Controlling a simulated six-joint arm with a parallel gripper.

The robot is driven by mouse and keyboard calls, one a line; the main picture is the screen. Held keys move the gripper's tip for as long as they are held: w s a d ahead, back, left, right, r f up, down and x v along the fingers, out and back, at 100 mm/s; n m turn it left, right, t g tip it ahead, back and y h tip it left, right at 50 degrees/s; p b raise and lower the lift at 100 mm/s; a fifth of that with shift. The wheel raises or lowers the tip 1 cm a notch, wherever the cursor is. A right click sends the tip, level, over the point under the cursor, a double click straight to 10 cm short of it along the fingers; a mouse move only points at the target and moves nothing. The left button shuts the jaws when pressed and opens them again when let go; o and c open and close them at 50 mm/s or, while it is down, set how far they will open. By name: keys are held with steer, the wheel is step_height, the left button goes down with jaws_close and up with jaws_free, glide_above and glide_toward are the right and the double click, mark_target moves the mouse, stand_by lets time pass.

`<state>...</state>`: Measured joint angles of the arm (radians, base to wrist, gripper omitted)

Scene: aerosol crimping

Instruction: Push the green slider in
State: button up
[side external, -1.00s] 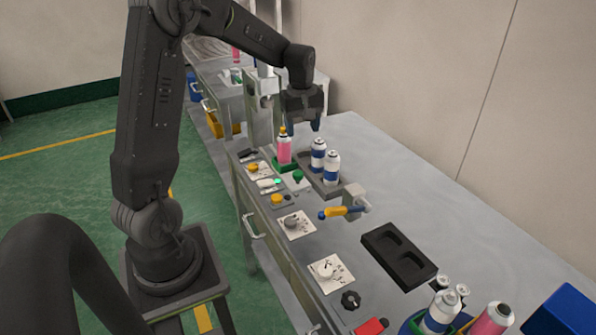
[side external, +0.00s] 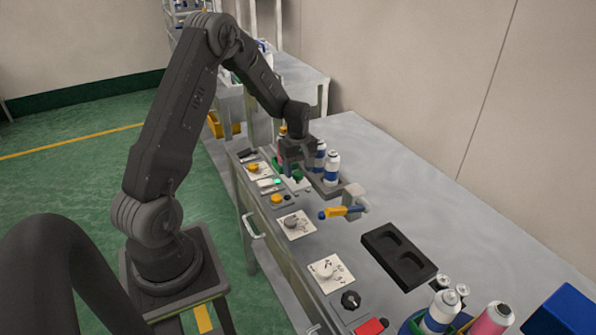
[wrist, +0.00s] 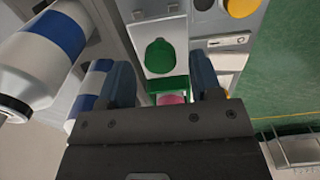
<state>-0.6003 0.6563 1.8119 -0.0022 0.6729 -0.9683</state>
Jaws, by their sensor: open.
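A green knob-like part (wrist: 160,57) sits on a white plate in the wrist view, with a green block (wrist: 168,84) just below it in the picture. Which one is the slider I cannot tell for sure. In the side view the green knob (side external: 298,177) shows just under my gripper (side external: 299,168). The pink can (side external: 281,157) stands on the green block, mostly hidden behind my gripper. My gripper (wrist: 162,80) is open and empty, its two blue-grey fingers either side of the green block in the picture. Contact cannot be made out.
White-and-blue cans (side external: 332,167) stand in a dark holder close to the right of my gripper. Yellow buttons (side external: 277,199) and dials (side external: 293,223) line the panel. A blue-and-yellow tool (side external: 340,211) sits nearer the camera.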

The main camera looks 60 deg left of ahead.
steer(key=shift+f, duration=0.7)
steer(key=shift+c, duration=0.4)
jaws_close()
